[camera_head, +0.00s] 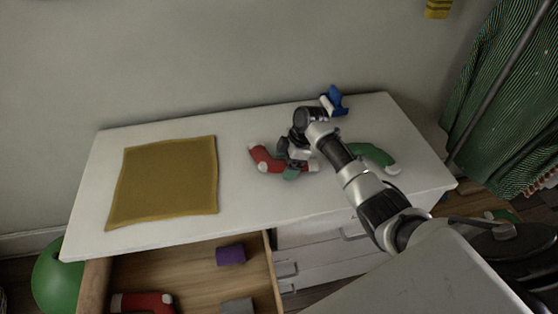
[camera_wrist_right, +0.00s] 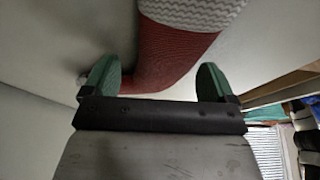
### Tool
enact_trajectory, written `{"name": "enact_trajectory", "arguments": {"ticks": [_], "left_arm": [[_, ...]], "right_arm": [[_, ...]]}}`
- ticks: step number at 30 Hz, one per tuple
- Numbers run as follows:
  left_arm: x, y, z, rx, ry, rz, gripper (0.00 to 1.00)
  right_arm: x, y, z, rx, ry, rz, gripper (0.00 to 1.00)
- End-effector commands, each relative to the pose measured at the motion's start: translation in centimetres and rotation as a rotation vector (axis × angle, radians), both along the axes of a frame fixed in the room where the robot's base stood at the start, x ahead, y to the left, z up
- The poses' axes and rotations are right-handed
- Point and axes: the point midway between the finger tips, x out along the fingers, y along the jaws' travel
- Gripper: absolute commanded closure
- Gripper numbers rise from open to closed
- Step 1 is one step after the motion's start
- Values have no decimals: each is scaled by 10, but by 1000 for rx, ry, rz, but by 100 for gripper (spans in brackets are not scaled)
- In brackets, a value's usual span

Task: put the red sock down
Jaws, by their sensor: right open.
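The red sock (camera_head: 265,158), with white ends, lies on the white dresser top, right of the yellow cloth. My right gripper (camera_head: 288,170) is low over it and hides its middle. In the right wrist view the open gripper (camera_wrist_right: 158,78) has its two green fingertips apart. The red sock (camera_wrist_right: 165,62), with a white ribbed part, passes across the space between and beyond them. I cannot tell whether a finger touches it. A second red sock (camera_head: 142,302) lies in the open drawer. My left gripper is not in view.
The dresser top (camera_head: 235,190) bears a yellow cloth (camera_head: 165,182), a green sock (camera_head: 372,153) behind my arm, and a blue object (camera_head: 335,99) at the back edge. The open drawer (camera_head: 190,275) holds a purple block (camera_head: 231,254) and a grey one (camera_head: 237,306). A green ball (camera_head: 55,285) stands left.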

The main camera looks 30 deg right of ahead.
Motion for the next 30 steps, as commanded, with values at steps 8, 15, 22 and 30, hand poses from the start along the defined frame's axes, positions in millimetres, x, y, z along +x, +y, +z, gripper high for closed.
{"name": "enact_trajectory", "arguments": {"ticks": [8,15,22,30], "left_arm": [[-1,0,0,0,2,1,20],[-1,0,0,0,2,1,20],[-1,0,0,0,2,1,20],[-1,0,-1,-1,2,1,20]], "right_arm": [[0,0,-1,0,0,0,36],[0,0,-1,0,0,0,65],[0,0,-1,0,0,0,69],[1,0,11,-1,-2,0,80]]}}
